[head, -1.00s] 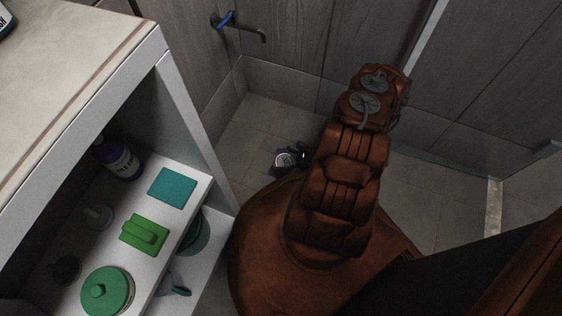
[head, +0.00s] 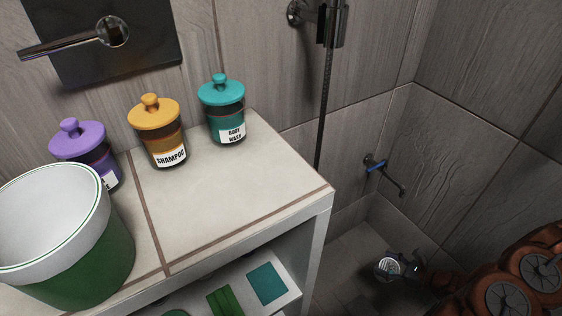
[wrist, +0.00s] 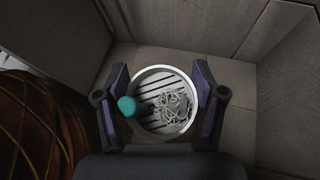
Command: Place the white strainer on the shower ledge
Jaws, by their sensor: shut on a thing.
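The white strainer (wrist: 176,118) is a round, slotted disc with a white rim, a teal knob at its left and a pale, hair-like tangle on it. My gripper (wrist: 163,98) is shut on it, with one dark finger at each side of the rim. In the head view the strainer (head: 389,267) shows low over the shower floor, and my dark gripper beside it is partly hidden. The pale tiled ledge (head: 235,195) spans the left and middle of the head view, well above the strainer.
Purple (head: 85,150), orange (head: 160,135) and teal "body wash" (head: 224,112) jars stand along the back of the ledge. A green-and-white bucket (head: 75,262) stands front left. The ledge's right front is clear. A shelf (head: 288,300) lies below; a blue-handled tap (head: 376,165) is on the wall.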

